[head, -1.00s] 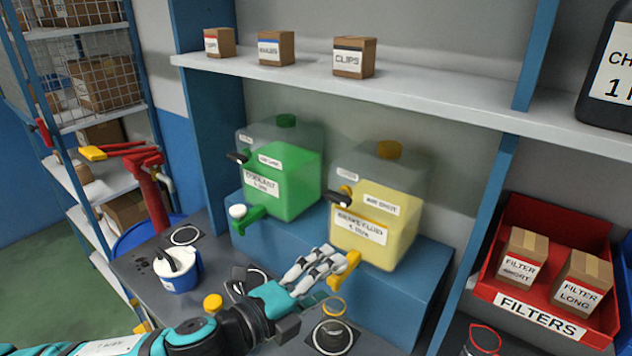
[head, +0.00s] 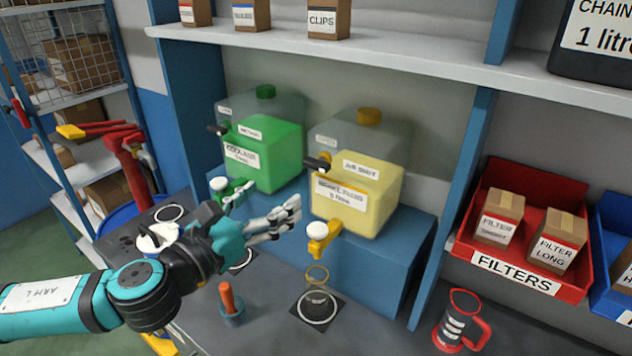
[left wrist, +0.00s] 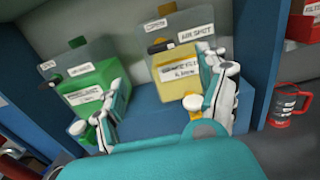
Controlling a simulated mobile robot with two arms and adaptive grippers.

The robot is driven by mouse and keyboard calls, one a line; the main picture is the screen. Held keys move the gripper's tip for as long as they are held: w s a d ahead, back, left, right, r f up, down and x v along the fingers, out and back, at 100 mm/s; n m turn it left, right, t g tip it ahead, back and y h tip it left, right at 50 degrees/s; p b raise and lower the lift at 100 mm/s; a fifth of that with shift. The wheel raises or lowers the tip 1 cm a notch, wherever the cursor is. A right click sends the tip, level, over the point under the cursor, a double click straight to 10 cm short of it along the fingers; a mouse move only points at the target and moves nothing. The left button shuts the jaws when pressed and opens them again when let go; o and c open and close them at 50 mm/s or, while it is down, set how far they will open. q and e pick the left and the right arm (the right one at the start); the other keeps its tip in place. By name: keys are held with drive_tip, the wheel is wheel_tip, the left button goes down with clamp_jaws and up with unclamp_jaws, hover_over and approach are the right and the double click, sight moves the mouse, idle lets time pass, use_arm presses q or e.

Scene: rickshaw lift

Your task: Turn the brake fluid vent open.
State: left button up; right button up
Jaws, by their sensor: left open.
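The brake fluid tank (head: 350,215) is a clear box with yellow fluid, a yellow cap and a yellow tap (head: 322,240) with a white knob. Its black vent lever (head: 317,164) sticks out on the upper left, beside a label reading AIR SHUT. The lever also shows in the left wrist view (left wrist: 161,46). My left gripper (head: 268,200) is open and empty, in front of the blue stand, left of the yellow tap and below the vent. In the left wrist view its spread fingers (left wrist: 168,100) frame the lower part of the tanks. My right gripper is out of view.
The green coolant tank (head: 268,160) with its own black lever stands to the left. A shelf (head: 400,60) with small boxes runs above.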

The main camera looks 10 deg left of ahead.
sight(313, 167)
use_arm(q)
drive_tip(key=p+x, duration=0.1)
drive_tip(key=x, duration=1.1)
drive_tip(key=shift+w+d+r, duration=0.2)
drive_tip(key=shift+w+d+f+p, duration=0.1)
drive_tip(key=shift+w+d+p, duration=0.15)
drive_tip(key=shift+w, duration=0.3)
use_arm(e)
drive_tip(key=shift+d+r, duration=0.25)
use_arm(q)
drive_tip(key=c, duration=1.2)
